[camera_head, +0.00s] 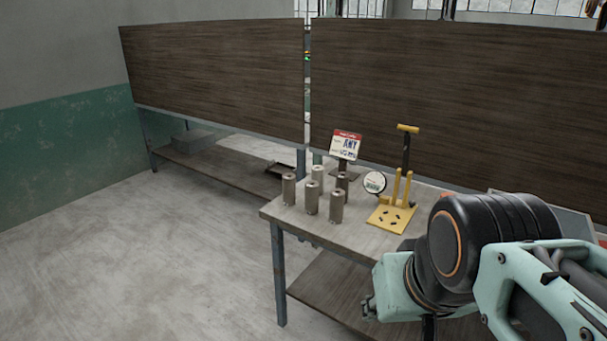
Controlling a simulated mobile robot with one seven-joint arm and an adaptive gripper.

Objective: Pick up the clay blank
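Several upright grey-brown cylinders stand grouped on the left end of the work table (285,212). They look like the clay blanks: a left one (289,190), a rear one (318,175), a front middle one (311,198), a front right one (336,206) and one at the back right (342,181). I cannot tell which single one is meant. My arm reaches in from the lower right, in front of the table and right of the cylinders. My gripper's fingers do not show.
A sign (346,146) stands behind the cylinders. A round dial or label (374,183) and a yellow-based stand with a lever (391,219) are to their right. Dark wooden panels (210,75) rise behind. Floor (150,275) at left is clear.

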